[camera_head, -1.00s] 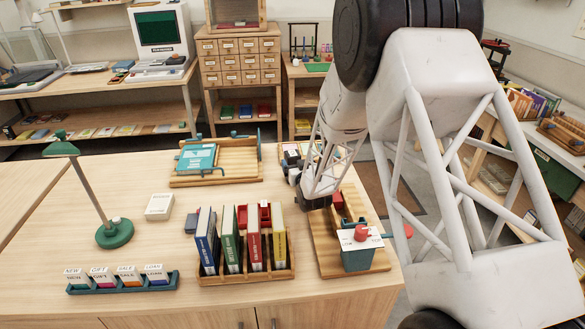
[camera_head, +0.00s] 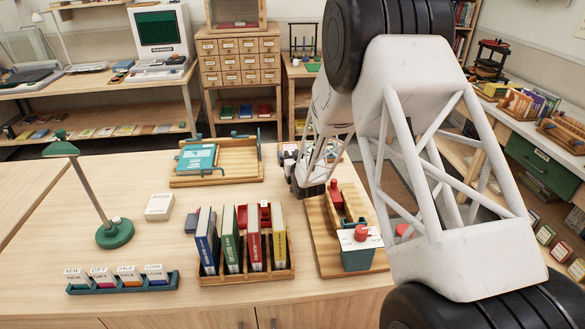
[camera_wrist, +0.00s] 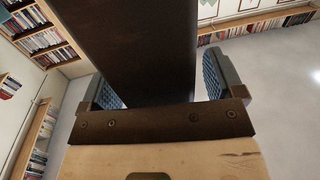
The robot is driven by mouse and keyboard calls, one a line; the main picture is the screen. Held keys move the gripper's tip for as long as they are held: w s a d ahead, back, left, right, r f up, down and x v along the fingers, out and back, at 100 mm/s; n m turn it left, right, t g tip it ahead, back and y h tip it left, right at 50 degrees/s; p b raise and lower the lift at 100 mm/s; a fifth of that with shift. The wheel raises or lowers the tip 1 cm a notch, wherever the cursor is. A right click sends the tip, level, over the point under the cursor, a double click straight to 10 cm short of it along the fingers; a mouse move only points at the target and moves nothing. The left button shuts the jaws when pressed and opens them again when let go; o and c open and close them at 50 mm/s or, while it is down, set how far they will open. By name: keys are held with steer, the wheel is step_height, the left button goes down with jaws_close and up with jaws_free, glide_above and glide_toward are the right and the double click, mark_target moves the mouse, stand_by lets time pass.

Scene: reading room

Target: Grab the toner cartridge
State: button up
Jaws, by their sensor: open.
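I cannot pick out the toner cartridge for certain. A wooden board (camera_head: 324,247) at the table's right end holds a red upright part (camera_head: 335,193) and a teal box with a white top plate (camera_head: 356,256) and red knob. My gripper (camera_head: 308,189) is small and dark in the head view, by the far left part of this board; its fingers are hard to separate there. In the wrist view my gripper (camera_wrist: 165,82) has its two blue-padded fingers wide apart. A large dark brown panel fills the view between them; I cannot tell whether it is in their grasp.
A wooden rack (camera_head: 246,274) of several upright books stands left of the board. A green lamp (camera_head: 115,233), a white box (camera_head: 159,207), a stamp tray (camera_head: 123,283) and a wooden tray with a teal book (camera_head: 240,160) share the table.

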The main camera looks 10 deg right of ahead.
stand_by(0.3)
steer(key=c, duration=1.5)
steer(key=shift+r, duration=0.15)
steer(key=shift+r, duration=1.35)
steer(key=shift+s+r, duration=0.15)
steer(key=shift+r, duration=0.2)
steer(key=s+d+r, duration=0.1)
steer(key=s, duration=1.4)
steer(key=shift+s+r, duration=0.15)
steer(key=shift+s, duration=0.15)
